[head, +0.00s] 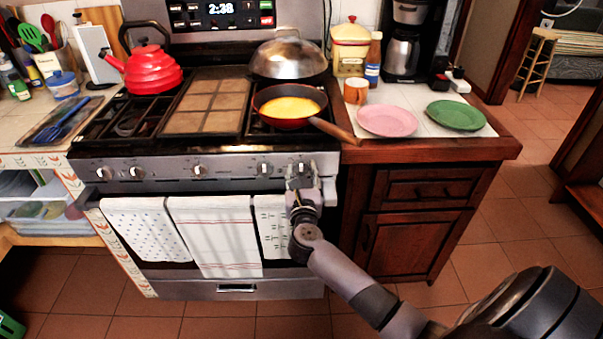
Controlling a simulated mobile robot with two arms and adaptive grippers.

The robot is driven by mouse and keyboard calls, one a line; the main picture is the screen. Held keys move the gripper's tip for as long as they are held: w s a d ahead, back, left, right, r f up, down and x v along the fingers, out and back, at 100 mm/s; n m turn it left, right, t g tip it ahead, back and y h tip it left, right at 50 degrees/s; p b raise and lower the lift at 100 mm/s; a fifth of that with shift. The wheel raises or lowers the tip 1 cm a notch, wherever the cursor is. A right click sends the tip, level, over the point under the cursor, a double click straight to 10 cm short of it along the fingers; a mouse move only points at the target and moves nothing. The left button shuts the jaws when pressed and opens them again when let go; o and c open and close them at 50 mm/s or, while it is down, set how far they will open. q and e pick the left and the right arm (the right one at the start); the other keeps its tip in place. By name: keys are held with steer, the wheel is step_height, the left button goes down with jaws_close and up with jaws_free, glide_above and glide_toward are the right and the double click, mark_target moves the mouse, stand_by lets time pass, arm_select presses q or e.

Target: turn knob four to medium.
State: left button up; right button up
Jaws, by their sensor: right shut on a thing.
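The stove's front panel (225,173) carries a row of knobs. From the left I see a first knob (104,173), a second knob (136,172), a middle knob (199,170) and another knob (264,168) right of it. My right gripper (301,172) is at the right end of the panel, just right of that last visible knob. It is shut on a knob there, which the fingers mostly hide; its setting cannot be read. My left gripper is not in view.
A pan (268,106) with yellow food sits on the front right burner, its handle reaching over the counter. A red kettle (150,70) and domed lid (288,60) stand behind. Towels (215,235) hang below the panel. A pink plate (387,120) is on the right counter.

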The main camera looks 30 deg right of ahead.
steer(key=shift+a+r+n+p, duration=0.15)
steer(key=shift+n+p, duration=1.45)
steer(key=shift+p, duration=0.2)
steer(key=n+p, duration=0.3)
steer(key=n, duration=0.1)
steer(key=shift+a+n, duration=0.1)
steer(key=shift+n, duration=0.2)
steer(key=n+p, duration=0.2)
steer(key=n, duration=0.1)
steer(key=n+p, duration=0.1)
steer(key=n, duration=0.1)
steer(key=shift+w+a+f+p, duration=0.1)
steer(key=shift+w+f+p, duration=0.05)
steer(key=shift+f+p, duration=0.15)
steer(key=n, duration=0.1)
steer(key=n+p, duration=0.1)
steer(key=n, duration=0.2)
steer(key=shift+f+n+p, duration=0.25)
steer(key=shift+n+p, duration=0.05)
steer(key=shift+p, duration=0.1)
steer(key=shift+n, duration=0.3)
steer(key=o, duration=1.1)
